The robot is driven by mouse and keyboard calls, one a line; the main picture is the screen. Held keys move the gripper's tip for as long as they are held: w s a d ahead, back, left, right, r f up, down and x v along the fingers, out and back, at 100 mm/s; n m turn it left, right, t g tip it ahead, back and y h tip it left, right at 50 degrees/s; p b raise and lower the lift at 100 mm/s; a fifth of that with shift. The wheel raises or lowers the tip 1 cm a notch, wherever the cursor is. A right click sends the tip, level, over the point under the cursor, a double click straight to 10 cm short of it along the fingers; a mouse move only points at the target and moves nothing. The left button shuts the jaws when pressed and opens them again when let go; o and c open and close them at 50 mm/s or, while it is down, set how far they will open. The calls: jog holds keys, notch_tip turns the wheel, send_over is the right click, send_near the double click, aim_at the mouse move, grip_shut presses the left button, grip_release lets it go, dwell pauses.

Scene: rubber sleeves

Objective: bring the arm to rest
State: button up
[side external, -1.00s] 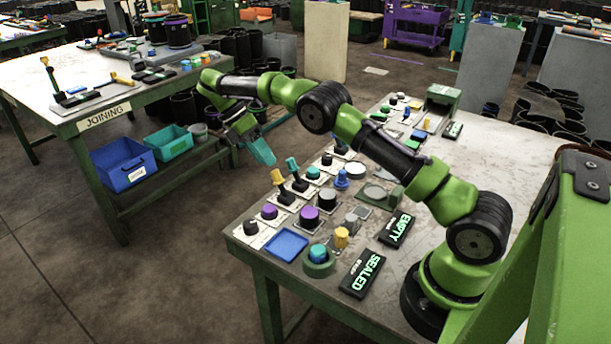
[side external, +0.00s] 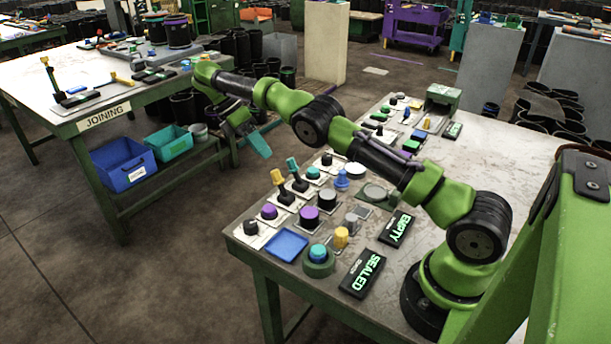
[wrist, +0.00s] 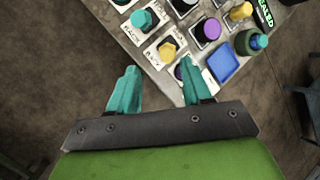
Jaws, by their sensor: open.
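My gripper (side external: 254,140) hangs in the air past the far left edge of the near table, above the gap between the two tables. Its two teal fingers (wrist: 158,92) stand apart in the wrist view, with nothing between them but floor and the table's edge beyond. In the side view only part of the fingers shows. My green and black arm stretches left over the near table (side external: 480,165) from its base at the right.
The near table holds knobs, levers, a blue tray (side external: 286,243), a green ring with a blue cap (side external: 318,262), and signs reading SEALED (side external: 363,274) and EMPTY (side external: 397,230). The JOINING table (side external: 60,105) stands behind left, with blue (side external: 125,165) and teal bins below.

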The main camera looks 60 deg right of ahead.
jog(key=s+a+r+m+t+y, duration=0.1)
jog(key=s+a+r+m+t, duration=0.2)
jog(key=s, duration=0.6)
jog(key=s+a+r+m+t+y, duration=0.2)
jog(key=s+r+m+t, duration=0.3)
jog(key=s+m, duration=0.3)
jog(key=s+a+r+m+t+y, duration=0.1)
jog(key=s+a+r+m+t, duration=0.3)
jog(key=s, duration=0.6)
jog(key=shift+s+a+r+m+t+y, duration=0.25)
jog(key=shift+a+m+t, duration=0.3)
jog(key=shift+m, duration=0.35)
